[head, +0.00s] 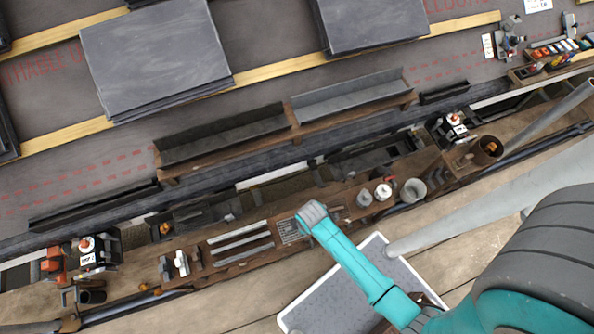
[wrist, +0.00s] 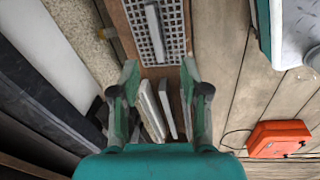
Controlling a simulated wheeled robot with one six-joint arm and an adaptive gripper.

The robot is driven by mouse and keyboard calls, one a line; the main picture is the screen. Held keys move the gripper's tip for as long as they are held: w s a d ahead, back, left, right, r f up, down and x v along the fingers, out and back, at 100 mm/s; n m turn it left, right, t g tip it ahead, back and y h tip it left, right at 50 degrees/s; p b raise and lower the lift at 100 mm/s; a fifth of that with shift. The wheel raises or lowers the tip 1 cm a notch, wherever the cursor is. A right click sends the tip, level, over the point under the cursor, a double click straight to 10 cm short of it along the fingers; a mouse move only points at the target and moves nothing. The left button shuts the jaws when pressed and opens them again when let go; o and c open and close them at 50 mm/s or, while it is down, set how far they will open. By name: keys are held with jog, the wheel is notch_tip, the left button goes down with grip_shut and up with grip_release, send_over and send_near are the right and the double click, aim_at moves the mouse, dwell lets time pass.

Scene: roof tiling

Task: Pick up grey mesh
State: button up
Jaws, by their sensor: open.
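The grey mesh (wrist: 137,30) is a pale grid with dark square holes on the brown board. A grey bar (wrist: 155,32) lies lengthwise over its middle. In the head view the mesh (head: 290,231) sits beside my gripper (head: 311,213), which partly hides its right end. In the wrist view my gripper (wrist: 160,74) is open and empty. Its fingertips stand apart on either side of the board, at the near edge of the mesh. I cannot tell the height of the fingertips above the board.
Several pale strips (head: 240,237) lie on the brown board (head: 210,266). Two small metal cups (head: 383,192) stand to the right. A white-rimmed tray (head: 340,300) lies below. An orange box (wrist: 279,138) is on the planks. Slate stacks (head: 155,55) lie on the roof.

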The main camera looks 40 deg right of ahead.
jog(key=shift+n+g, duration=0.9)
jog(key=w+f, duration=0.1)
jog(key=f, duration=0.1)
jog(key=w+f, duration=0.1)
jog(key=f, duration=0.1)
jog(key=w+f, duration=0.1)
jog(key=f, duration=0.1)
jog(key=shift+a+f, duration=0.15)
jog(key=shift+f, duration=1.2)
jog(key=shift+a+f, duration=0.15)
jog(key=shift+f, duration=1.15)
grip_shut()
